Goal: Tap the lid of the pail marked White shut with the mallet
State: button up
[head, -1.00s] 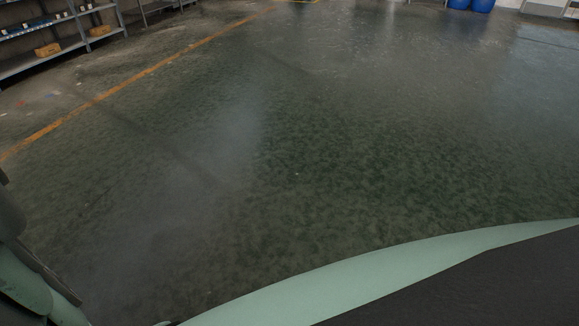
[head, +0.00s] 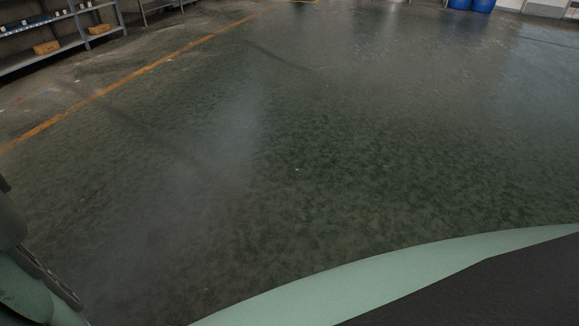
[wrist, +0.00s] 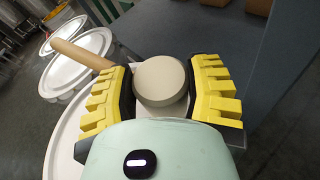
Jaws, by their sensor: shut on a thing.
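In the wrist view my gripper (wrist: 163,76), with yellow ridged fingers, is shut on the mallet. The mallet's round, pale grey-beige head (wrist: 160,82) shows between the fingers, and its wooden handle (wrist: 80,54) sticks out to the upper left past the left finger. Pails with white lids stand in a row at the left. One white lid (wrist: 62,132) lies below and left of my gripper, partly hidden by it. Another lid (wrist: 74,70) lies farther up. No marking is readable, so I cannot tell which pail is White. The head view shows neither pails nor mallet.
The head view shows open, dark, wet-looking floor (head: 300,170) with an orange line (head: 130,75). Shelves (head: 60,30) stand at the upper left and blue drums (head: 470,5) at the far back. In the wrist view a blue-grey surface (wrist: 235,45) lies at the upper right.

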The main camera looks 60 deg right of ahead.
jog(key=shift+w+f, duration=0.1)
jog(key=shift+f, duration=0.15)
notch_tip(320, 180, up, 6)
jog(key=p, duration=0.6)
jog(key=shift+r+p, duration=0.15)
jog(key=shift+p, duration=0.25)
